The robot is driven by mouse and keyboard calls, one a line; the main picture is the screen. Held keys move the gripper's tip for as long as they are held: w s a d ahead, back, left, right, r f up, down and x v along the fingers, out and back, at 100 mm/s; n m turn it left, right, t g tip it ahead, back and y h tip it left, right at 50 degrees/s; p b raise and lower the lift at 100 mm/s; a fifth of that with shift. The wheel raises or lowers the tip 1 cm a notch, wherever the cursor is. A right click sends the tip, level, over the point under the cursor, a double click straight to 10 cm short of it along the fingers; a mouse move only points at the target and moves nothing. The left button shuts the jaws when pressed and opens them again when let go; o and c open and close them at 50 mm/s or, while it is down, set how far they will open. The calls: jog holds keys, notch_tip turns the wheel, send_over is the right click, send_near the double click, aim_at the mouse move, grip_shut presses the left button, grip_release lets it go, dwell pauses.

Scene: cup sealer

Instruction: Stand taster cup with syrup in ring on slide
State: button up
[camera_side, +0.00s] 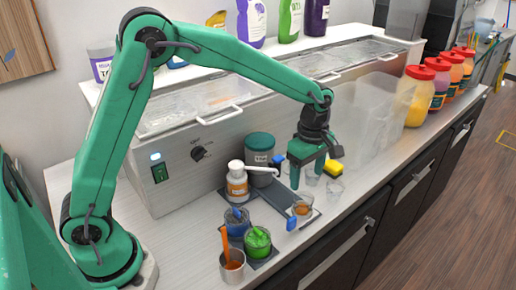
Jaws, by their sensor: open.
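A small clear taster cup with amber syrup (302,208) stands upright near the front end of a dark grey slide (283,197) on the counter. A blue knob (291,223) sits beside it, at the slide's front. Whether the cup sits inside a ring cannot be made out at this size. My gripper (307,177) points down with its green fingers apart, above and behind the syrup cup, and does not visibly hold it. Clear empty cups (335,190) stand just right of the gripper, and the fingers partly hide what is behind them.
A white pump bottle with an amber band (237,186) and a green-lidded tub (259,150) stand left of the gripper. Blue (236,221) and green (257,241) lidded jars and a metal cup (232,268) are in front. A clear bin (370,125) stands right. Counter at front right is free.

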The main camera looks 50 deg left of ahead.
notch_tip(320, 180, up, 3)
jog(key=shift+r, duration=0.1)
dwell(0.7)
jog(key=s+a+r+m+t, duration=0.3)
jog(key=s+a+r+m, duration=0.5)
jog(key=s, duration=0.3)
jog(key=s+a+m+t, duration=0.2)
jog(key=s+a+m, duration=0.1)
jog(key=s+m, duration=0.7)
jog(key=s, duration=0.3)
jog(key=shift+a+r+t, duration=0.25)
jog(key=shift+r+t, duration=0.05)
jog(key=shift+r, duration=0.1)
